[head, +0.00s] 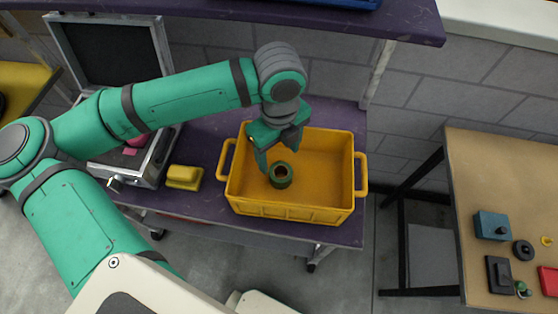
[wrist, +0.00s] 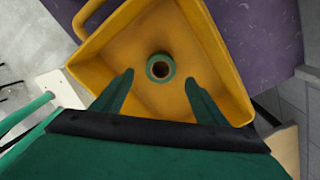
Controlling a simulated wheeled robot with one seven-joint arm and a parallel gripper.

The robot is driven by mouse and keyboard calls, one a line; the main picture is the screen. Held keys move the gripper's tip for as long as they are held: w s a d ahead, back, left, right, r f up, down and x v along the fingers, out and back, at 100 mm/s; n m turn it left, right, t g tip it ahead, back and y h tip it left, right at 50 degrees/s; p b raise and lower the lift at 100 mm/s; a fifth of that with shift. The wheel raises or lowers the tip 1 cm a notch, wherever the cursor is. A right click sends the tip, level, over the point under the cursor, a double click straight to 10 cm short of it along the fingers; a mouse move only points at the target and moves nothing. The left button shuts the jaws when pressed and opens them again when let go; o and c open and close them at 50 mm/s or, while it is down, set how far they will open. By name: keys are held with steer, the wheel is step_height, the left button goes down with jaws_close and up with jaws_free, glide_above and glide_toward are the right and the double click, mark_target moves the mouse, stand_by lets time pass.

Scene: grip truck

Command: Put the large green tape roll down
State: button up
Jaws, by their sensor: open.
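The large green tape roll (head: 281,176) is inside the yellow crate (head: 290,208), towards its front left part in the head view, with its hole facing up. In the wrist view the roll (wrist: 160,68) lies on the crate floor, beyond the two fingertips and apart from them. My gripper (head: 272,155) hangs over the crate, pointing down. Its fingers (wrist: 160,92) are spread with nothing between them in the wrist view.
The crate stands on a purple shelf (head: 205,215), under a higher purple shelf (head: 330,22). Left of it are a yellow block (head: 184,177) and an open case (head: 105,60). A wooden table (head: 500,170) with several small items stands at right. The rest of the crate floor is clear.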

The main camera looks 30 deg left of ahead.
steer(key=shift+r, duration=2.4)
steer(key=shift+w, duration=0.1)
